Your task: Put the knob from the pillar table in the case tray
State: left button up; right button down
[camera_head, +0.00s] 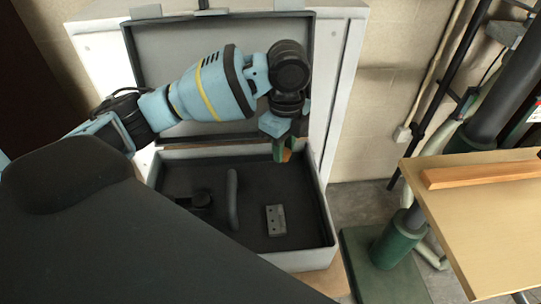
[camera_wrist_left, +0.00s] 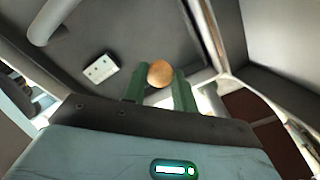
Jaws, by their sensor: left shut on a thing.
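The knob (camera_wrist_left: 160,73) is a round, tan wooden piece between the green fingers of my left gripper (camera_wrist_left: 158,84) in the left wrist view. My left gripper (camera_head: 284,151) is shut on it. In the head view the knob (camera_head: 287,156) shows only as a small orange-brown patch by the fingers. The gripper points down above the back right part of the case tray (camera_head: 255,183), the dark inside of an open case. The pillar table (camera_head: 498,215) is at the right, with a light wooden top. My right gripper is not in view.
In the tray lie a grey plate with holes (camera_head: 275,220), a grey curved handle (camera_head: 232,200) and a black part (camera_head: 201,198). The raised case lid (camera_head: 160,60) stands behind my left arm. A wooden bar (camera_head: 480,175) lies on the pillar table.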

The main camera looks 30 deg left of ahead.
pick_arm(q)
jog(key=shift+f, duration=3.5)
jog(key=shift+f, duration=0.1)
jog(key=o, duration=0.9)
notch_tip(320, 180, up, 12)
jog(key=shift+r, duration=0.15)
